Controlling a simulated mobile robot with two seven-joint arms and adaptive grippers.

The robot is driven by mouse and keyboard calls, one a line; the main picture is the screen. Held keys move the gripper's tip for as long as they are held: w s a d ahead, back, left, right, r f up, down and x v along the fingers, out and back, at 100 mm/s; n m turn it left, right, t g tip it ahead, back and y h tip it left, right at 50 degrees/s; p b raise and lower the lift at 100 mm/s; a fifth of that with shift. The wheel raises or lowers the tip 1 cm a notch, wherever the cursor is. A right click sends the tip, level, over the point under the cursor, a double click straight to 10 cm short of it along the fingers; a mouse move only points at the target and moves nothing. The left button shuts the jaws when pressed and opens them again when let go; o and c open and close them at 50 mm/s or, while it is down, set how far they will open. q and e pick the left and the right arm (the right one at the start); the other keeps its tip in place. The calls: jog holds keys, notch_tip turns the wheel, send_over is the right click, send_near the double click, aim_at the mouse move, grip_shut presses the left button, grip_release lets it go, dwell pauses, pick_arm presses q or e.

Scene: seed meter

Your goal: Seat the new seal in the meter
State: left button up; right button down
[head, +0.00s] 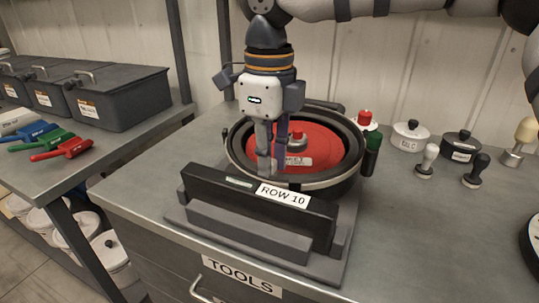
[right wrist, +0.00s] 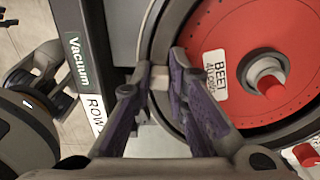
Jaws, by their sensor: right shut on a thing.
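The meter (head: 343,187) stands on the bench as a round housing with a red seed disc (head: 318,148) labelled BEET inside. A dark ring (head: 353,150), which looks like the seal, lies around the disc; I cannot tell whether it sits flush. My right gripper (head: 267,172) points down at the near left of the ring. In the right wrist view my right gripper (right wrist: 160,78) is shut on a small pale piece at the ring's edge, apparently a tab of the seal. The fingers hide part of it.
A black bar labelled ROW 10 (head: 310,210) stands close in front of the meter. Right of it are a white pot (head: 409,137), a dark pot (head: 459,148) and several knobbed tools. Coloured tools (head: 62,147) and dark boxes (head: 118,98) lie on the left bench.

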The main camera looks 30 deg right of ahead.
jog(key=shift+d+f, duration=0.15)
jog(key=shift+f, duration=0.8)
jog(key=c, duration=1.6)
grip_release()
jog(key=shift+w, duration=0.1)
jog(key=shift+o, duration=0.7)
jog(key=shift+w, duration=0.25)
jog(key=shift+s+r, duration=0.1)
jog(key=shift+r, duration=0.3)
jog(key=shift+c, duration=0.5)
jog(key=shift+r, duration=0.1)
jog(key=shift+r, duration=4.75)
